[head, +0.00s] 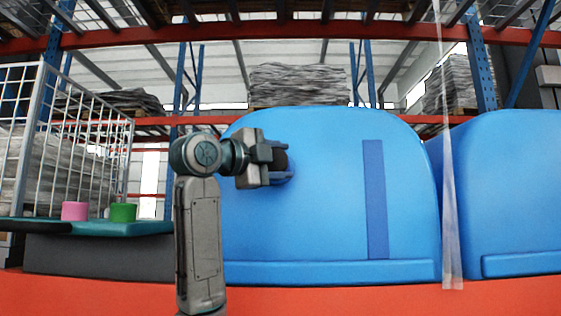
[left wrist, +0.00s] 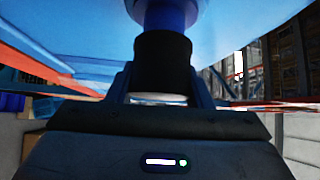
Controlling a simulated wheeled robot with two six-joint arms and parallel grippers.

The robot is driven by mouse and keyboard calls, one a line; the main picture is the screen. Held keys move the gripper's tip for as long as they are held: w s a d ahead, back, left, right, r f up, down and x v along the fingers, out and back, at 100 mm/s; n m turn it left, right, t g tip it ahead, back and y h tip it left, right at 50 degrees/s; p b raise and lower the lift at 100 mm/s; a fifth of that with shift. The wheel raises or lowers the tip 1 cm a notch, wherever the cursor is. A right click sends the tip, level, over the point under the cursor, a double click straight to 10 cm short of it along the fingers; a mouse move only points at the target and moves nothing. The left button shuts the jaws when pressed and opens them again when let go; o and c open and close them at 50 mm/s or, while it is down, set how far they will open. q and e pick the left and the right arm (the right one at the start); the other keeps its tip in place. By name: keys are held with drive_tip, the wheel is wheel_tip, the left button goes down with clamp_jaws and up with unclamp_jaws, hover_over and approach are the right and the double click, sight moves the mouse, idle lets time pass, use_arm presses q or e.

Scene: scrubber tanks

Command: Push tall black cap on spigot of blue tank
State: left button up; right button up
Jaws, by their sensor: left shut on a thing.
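The blue tank (head: 330,200) stands in the middle of the head view, its front facing me. My left gripper (head: 274,162) is up against the upper left of its front and is shut on the tall black cap (head: 281,158). In the left wrist view the black cap (left wrist: 162,62) stands between the two fingers, in line with the blue spigot (left wrist: 166,16). The cap's far end meets the spigot; how far it sits over it I cannot tell. In the head view the gripper largely hides the spigot. My right gripper is out of view.
A pink cap (head: 75,211) and a green cap (head: 123,212) stand on a teal-topped surface (head: 150,227) at left. A wire cage (head: 100,150) is behind them. A second blue tank (head: 510,190) and a hanging clear strip (head: 449,200) are at right.

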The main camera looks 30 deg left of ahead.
use_arm(q)
drive_tip(key=shift+w, duration=0.1)
idle(0.6)
drive_tip(key=shift+w+a, duration=0.25)
drive_tip(key=shift+w, duration=0.2)
drive_tip(key=shift+r, duration=0.1)
drive_tip(key=shift+w+a+r, duration=0.1)
drive_tip(key=shift+a+r, duration=0.15)
drive_tip(key=shift+r, duration=0.2)
drive_tip(key=shift+c, duration=0.6)
drive_tip(key=shift+r, duration=0.15)
drive_tip(key=shift+c, duration=0.5)
drive_tip(key=shift+w, duration=0.1)
